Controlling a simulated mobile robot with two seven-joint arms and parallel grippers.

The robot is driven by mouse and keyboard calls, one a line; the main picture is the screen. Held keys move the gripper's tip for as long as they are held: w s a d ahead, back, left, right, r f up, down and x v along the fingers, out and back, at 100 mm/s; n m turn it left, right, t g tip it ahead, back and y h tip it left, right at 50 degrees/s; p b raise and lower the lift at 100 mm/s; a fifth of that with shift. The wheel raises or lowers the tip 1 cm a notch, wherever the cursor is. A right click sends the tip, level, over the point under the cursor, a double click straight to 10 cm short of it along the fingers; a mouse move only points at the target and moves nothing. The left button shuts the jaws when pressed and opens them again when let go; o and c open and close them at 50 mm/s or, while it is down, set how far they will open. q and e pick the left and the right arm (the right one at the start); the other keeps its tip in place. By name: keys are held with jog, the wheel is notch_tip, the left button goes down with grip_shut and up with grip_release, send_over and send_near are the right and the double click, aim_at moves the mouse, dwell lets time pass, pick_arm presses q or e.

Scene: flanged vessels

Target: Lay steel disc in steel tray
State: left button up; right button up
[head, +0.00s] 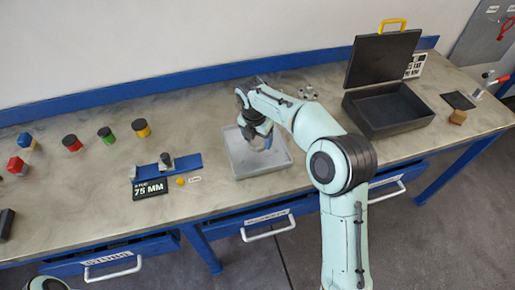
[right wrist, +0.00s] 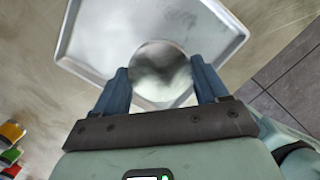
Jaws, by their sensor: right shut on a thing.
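The steel tray (head: 240,171) is a shallow grey rectangular tray on the bench, near its front edge; it also shows in the right wrist view (right wrist: 92,32). My right gripper (head: 262,142) is over the tray, pointing down. In the right wrist view its two blue fingers (right wrist: 160,88) are shut on the round, shiny steel disc (right wrist: 160,70). The disc appears over the tray's near part; whether it touches the floor of the tray I cannot tell. In the head view the disc is mostly hidden by the gripper. My left gripper is out of view.
A blue fixture (head: 185,165) with a "75 MM" sign (head: 150,189) and a yellow ball (head: 181,181) stands left of the tray. Several coloured cylinders (head: 106,135) are farther left. An open black case (head: 388,128) stands to the right. Bench surface around the tray is mostly clear.

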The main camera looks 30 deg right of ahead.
aim_at(257, 154)
notch_tip(257, 154, down, 5)
jog(key=shift+r+b, duration=0.1)
jog(key=shift+b, duration=0.25)
jog(key=shift+f, duration=0.25)
jog(key=o, duration=1.6)
jog(key=r, duration=0.4)
jog(key=a+r+p, duration=0.1)
jog(key=r, duration=0.3)
jog(key=s+r, duration=0.1)
jog(key=r, duration=0.3)
jog(key=shift+a+p, duration=0.25)
jog(key=shift+p, duration=0.15)
